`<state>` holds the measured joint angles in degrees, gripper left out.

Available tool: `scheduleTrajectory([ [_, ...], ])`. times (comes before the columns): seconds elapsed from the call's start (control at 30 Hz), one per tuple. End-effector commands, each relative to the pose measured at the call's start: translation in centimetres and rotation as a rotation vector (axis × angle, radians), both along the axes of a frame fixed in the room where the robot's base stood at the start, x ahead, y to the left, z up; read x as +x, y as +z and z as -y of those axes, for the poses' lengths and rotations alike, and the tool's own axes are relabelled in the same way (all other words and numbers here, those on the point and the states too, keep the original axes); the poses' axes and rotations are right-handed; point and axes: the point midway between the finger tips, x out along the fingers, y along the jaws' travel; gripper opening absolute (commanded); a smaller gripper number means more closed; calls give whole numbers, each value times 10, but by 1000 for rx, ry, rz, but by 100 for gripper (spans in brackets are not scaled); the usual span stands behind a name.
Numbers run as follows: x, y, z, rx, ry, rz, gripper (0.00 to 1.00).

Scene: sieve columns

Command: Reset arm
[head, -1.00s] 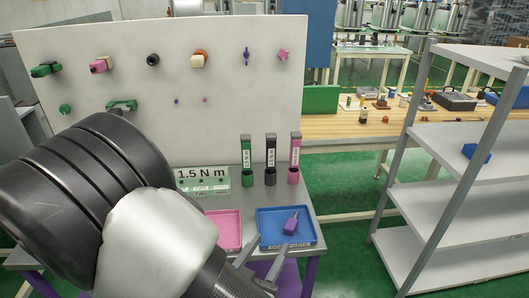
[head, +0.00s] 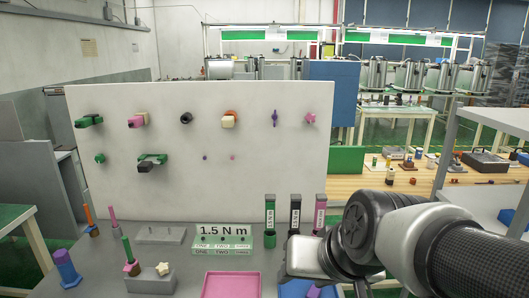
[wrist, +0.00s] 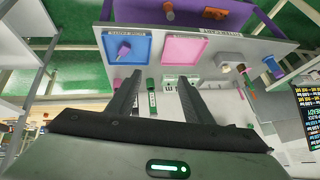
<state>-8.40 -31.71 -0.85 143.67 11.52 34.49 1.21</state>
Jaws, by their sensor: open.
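My gripper (wrist: 160,78) shows in the wrist view with its two dark fingers spread apart and nothing between them. It points over the bench, with the blue tray (wrist: 112,60) and the pink tray (wrist: 185,50) beyond the fingertips. In the head view my arm (head: 370,240) comes in from the right, and the fingers are not clearly visible. A purple piece (wrist: 123,50) lies in the blue tray. The blue tray (head: 290,291) is partly hidden by my arm in the head view. The pink tray (head: 231,287) is empty where it shows.
A white board (head: 250,185) with several mounted parts stands behind the bench. A 1.5 N m sign (head: 223,237) and green, black and pink holders (head: 295,213) stand before it. Pegs and blocks (head: 66,268) crowd the left. A grey shelf rack (head: 490,150) is at right.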

Motion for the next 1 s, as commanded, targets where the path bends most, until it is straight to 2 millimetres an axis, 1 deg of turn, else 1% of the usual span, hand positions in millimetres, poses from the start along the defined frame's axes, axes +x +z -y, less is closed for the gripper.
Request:
scheduleTrajectory([
  [0.03, -12, 7, 16, -41, -5, -4, 46],
  [0.1, -29, 12, 36, -99, -10, -25, 46],
  [0.27, -67, 23, 77, -221, -42, -76, 46],
  [0.3, -64, 42, 73, -213, -34, -78, 46],
  [0.47, -63, 77, 72, -210, -32, -79, 46],
  [0.73, -63, 145, 71, -208, -31, -79, 46],
  [0.83, -63, 160, 71, -208, -31, -79, 46],
  [0.9, -63, 164, 71, -208, -31, -79, 46],
  [1.0, -63, 165, 71, -208, -32, -79, 46],
])
